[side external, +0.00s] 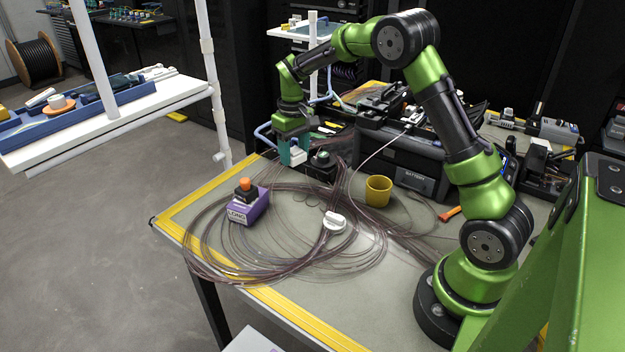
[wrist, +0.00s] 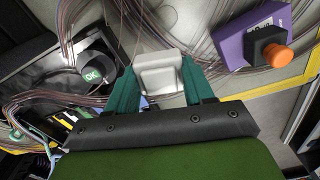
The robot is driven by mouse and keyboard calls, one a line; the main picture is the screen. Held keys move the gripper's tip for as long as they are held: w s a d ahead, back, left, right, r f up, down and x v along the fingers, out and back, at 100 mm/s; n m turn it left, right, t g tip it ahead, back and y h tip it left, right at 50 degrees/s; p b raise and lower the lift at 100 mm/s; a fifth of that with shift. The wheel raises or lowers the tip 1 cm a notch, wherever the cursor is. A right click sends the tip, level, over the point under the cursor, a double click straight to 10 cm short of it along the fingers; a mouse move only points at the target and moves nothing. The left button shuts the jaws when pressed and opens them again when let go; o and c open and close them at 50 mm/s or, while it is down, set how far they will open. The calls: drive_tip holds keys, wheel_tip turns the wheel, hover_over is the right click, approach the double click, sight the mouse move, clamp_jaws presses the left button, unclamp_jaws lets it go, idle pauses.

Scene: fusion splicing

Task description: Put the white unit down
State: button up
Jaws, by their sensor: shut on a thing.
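The white unit (wrist: 160,73) is a small pale block with rounded edges, held between the two teal fingers of my gripper (wrist: 157,86) in the wrist view. My gripper is shut on it. In the side view my gripper (side external: 293,154) points down over the far left part of the table, and the white unit (side external: 298,156) shows as a small pale patch between the fingers. It appears to be above the looped fibres; the exact gap to the table cannot be told.
Loops of brownish fibre (side external: 290,262) cover much of the table. A purple box with an orange knob (side external: 242,208), a white round piece (side external: 334,222) and a yellow cup (side external: 378,191) stand nearby. A black case (side external: 400,165) stands behind.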

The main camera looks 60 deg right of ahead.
drive_tip(key=a+r, duration=0.2)
drive_tip(key=a, duration=0.2)
drive_tip(key=n, duration=0.3)
hover_over(293, 271)
wheel_tip(293, 271, down, 2)
drive_tip(key=shift+m, duration=0.3)
wheel_tip(293, 271, down, 8)
drive_tip(key=shift+f, duration=0.4)
drive_tip(key=shift+f, duration=0.15)
drive_tip(key=o, duration=1)
drive_tip(key=shift+o, duration=0.2)
